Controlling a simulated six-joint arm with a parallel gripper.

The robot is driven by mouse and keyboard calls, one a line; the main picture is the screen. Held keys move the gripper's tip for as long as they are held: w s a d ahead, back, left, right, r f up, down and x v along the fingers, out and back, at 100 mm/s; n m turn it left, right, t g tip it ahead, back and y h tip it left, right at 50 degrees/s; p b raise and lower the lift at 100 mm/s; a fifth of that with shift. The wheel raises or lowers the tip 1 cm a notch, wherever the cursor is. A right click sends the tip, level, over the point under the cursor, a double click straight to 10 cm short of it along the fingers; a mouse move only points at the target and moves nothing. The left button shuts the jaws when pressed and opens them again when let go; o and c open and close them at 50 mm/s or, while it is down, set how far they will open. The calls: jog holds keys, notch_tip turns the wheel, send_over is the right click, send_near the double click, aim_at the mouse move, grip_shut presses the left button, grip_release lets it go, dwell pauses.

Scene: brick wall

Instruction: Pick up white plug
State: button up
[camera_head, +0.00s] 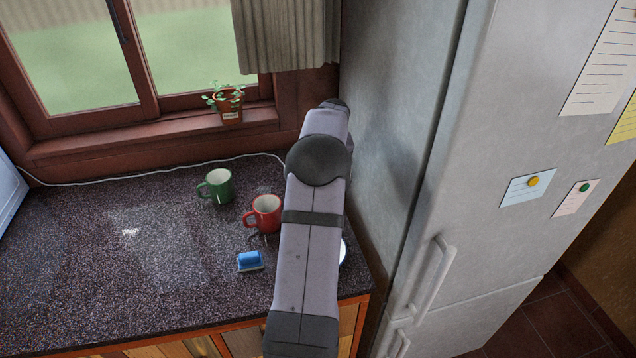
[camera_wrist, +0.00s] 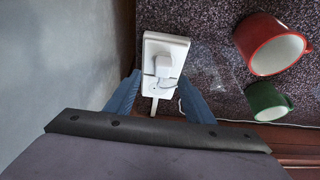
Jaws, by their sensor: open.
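The white plug (camera_wrist: 163,66) sits on a white socket block (camera_wrist: 180,43) on the dark speckled counter, in the upper middle of the wrist view. A white cord leads away near it. My gripper (camera_wrist: 159,76) is open and empty, its blue fingers pointing toward the block, one on each side of the plug's lower end in the picture. I cannot tell how far above the counter the fingertips are. In the head view my arm hides the gripper and the plug.
A red mug (camera_head: 265,212) and a green mug (camera_head: 216,186) stand left of my arm, with a blue-and-white sponge-like item (camera_head: 250,261) in front. The grey fridge (camera_head: 440,150) rises close on the right. The counter's left is mostly clear.

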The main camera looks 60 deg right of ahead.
jog(key=shift+w+f+p, duration=0.3)
jog(key=shift+f+p, duration=0.25)
jog(key=shift+p, duration=0.1)
jog(key=shift+p+x, duration=0.95)
jog(key=shift+x, duration=1.1)
jog(key=shift+w, duration=0.1)
grip_shut()
